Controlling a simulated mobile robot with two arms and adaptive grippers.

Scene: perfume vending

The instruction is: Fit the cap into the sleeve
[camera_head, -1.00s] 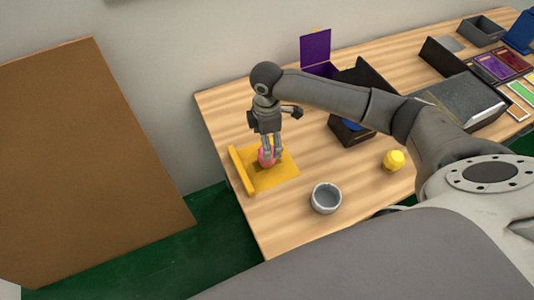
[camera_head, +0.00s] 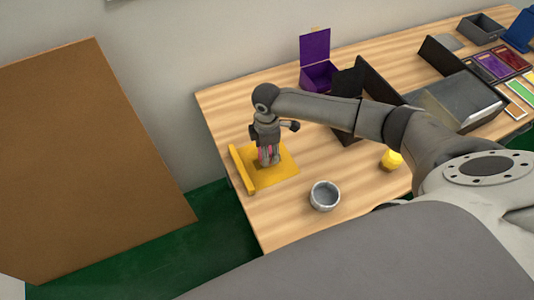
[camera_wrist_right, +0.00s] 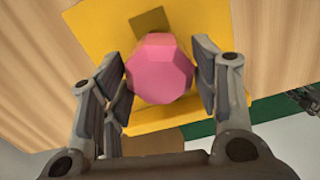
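A pink faceted piece, which looks like the cap (camera_wrist_right: 160,70), sits over a yellow stand (camera_head: 284,172) near the table's left end. A round grey hollow cup, perhaps the sleeve (camera_head: 325,196), stands open side up near the front edge. My left gripper is out of view.
A purple open box (camera_head: 316,74), a black holder (camera_head: 377,80) and a grey bin (camera_head: 481,30) stand farther back. Bare table lies between stand and cup.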

